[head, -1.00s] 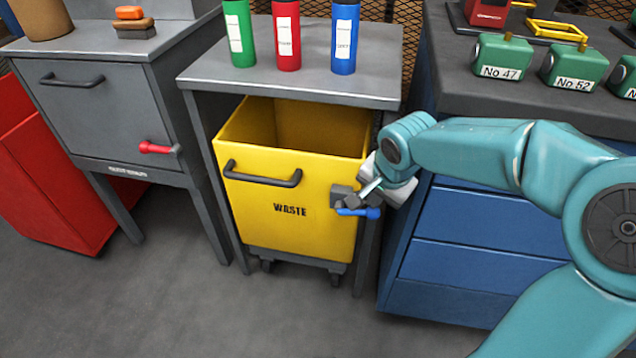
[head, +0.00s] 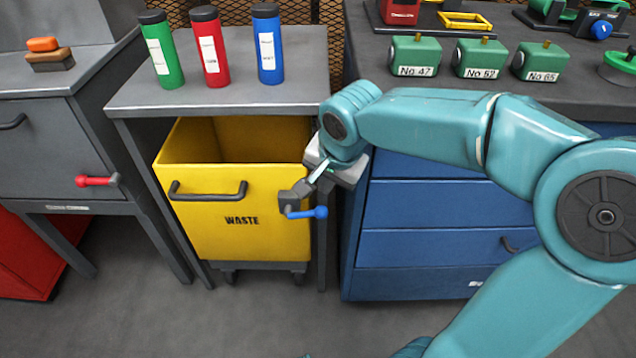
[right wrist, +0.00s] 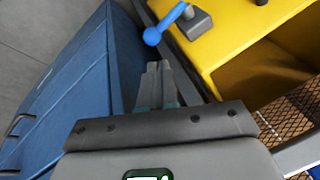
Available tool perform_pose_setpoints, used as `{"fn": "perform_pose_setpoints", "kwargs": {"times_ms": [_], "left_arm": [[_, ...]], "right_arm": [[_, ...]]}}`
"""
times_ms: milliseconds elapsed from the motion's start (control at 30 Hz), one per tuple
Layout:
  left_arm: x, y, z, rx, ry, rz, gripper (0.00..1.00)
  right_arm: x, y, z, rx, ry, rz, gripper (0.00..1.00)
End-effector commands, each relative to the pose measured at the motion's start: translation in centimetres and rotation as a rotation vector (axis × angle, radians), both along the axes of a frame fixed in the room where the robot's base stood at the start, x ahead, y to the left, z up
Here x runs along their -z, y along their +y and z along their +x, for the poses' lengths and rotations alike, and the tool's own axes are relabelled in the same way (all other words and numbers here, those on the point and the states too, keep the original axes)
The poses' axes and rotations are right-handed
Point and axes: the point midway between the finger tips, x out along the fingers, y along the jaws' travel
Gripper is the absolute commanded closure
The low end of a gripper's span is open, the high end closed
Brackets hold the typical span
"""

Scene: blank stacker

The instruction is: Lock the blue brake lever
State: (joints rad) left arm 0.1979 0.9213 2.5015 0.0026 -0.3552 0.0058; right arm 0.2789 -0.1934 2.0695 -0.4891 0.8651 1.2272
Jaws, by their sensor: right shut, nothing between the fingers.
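The blue brake lever (head: 308,212) is on a dark grey block at the right side of the yellow waste bin (head: 200,235). It lies roughly level, its round knob pointing right. In the right wrist view the lever (right wrist: 168,22) shows ahead of my fingers. My right gripper (head: 314,180) is just above and behind the lever in the head view. Its fingers (right wrist: 160,66) are together and empty, with a small gap to the knob in the wrist view. My left gripper is not in view.
The bin stands under a grey table (head: 215,98) with green, red and blue bottles. A blue drawer cabinet (head: 420,205) is close on the right. A grey cabinet with a red lever (head: 95,181) stands at left. The floor in front is clear.

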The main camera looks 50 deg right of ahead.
Motion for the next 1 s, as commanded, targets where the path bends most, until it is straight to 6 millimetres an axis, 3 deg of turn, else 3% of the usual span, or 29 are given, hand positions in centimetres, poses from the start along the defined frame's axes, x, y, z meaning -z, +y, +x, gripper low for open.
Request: {"fn": "perform_pose_setpoints", "kwargs": {"times_ms": [33, 100, 300, 900, 1000], "left_arm": [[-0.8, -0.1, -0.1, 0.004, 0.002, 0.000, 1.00], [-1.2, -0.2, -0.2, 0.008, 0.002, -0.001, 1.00], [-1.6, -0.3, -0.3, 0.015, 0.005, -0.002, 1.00], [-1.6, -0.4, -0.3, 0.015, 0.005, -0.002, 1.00], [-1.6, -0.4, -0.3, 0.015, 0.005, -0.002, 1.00]], "right_arm": [[-1.5, 0.2, -0.3, -0.002, -0.004, 0.000, 1.00], [-2.4, 0.3, -0.6, -0.001, -0.003, -0.001, 1.00], [-3.9, 0.6, -1.2, -0.001, -0.001, 0.000, 1.00], [-4.0, 0.6, -1.3, -0.001, -0.001, 0.000, 1.00], [-3.1, 0.9, -0.9, -0.014, 0.026, 0.007, 1.00]]}}
